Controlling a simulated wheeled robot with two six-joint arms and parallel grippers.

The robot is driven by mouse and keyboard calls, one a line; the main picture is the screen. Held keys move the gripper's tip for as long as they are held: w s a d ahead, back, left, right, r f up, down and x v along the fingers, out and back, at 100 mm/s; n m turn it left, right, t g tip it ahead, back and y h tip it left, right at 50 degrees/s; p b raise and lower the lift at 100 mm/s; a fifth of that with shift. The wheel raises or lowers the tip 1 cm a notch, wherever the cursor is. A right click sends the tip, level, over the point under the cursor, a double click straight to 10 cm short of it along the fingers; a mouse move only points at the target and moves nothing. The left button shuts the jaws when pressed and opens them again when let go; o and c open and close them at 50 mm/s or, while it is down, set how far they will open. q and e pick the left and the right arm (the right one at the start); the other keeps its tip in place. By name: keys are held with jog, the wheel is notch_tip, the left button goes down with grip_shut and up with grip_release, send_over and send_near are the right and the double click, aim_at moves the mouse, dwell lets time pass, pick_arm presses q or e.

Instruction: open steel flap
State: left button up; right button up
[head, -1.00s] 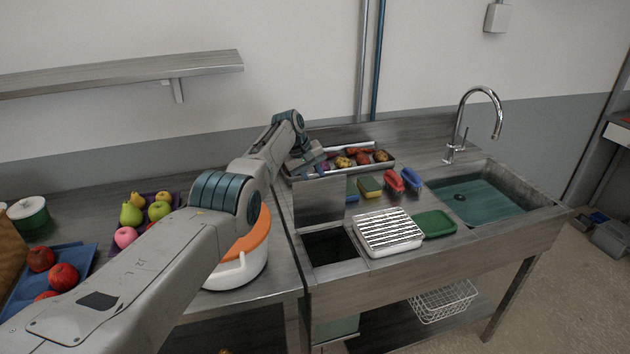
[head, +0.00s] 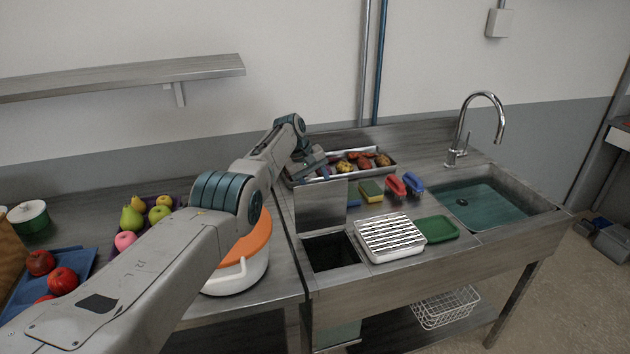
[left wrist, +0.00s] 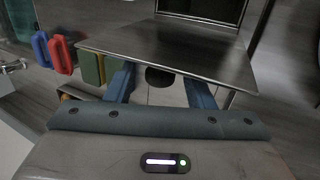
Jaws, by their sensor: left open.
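The steel flap (head: 320,204) stands raised, roughly upright, at the back edge of a dark square opening (head: 331,251) in the steel counter. In the left wrist view the flap (left wrist: 175,48) is a broad grey plate across the upper middle. My left gripper (head: 318,168) is behind the flap, near its top edge. In the left wrist view the open gripper (left wrist: 160,88) has its two blue fingers apart beside the flap's near edge; whether they touch it I cannot tell. My right gripper is not in view.
A steel food tray (head: 388,166) lies behind the flap. Sponges and brushes (head: 396,187) are to its right. A slatted white container (head: 389,236) and green tray (head: 437,229) sit right of the opening, before the sink (head: 485,205). An orange-lidded white pot (head: 240,275) stands left.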

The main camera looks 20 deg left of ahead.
pick_arm(q)
jog(key=shift+a+r+p, duration=0.2)
jog(key=shift+r+p, duration=0.2)
jog(key=shift+r, duration=0.15)
jog(key=b+v, duration=0.1)
jog(key=v, duration=0.8)
jog(key=shift+s+r, duration=0.15)
jog(key=shift+r, duration=0.1)
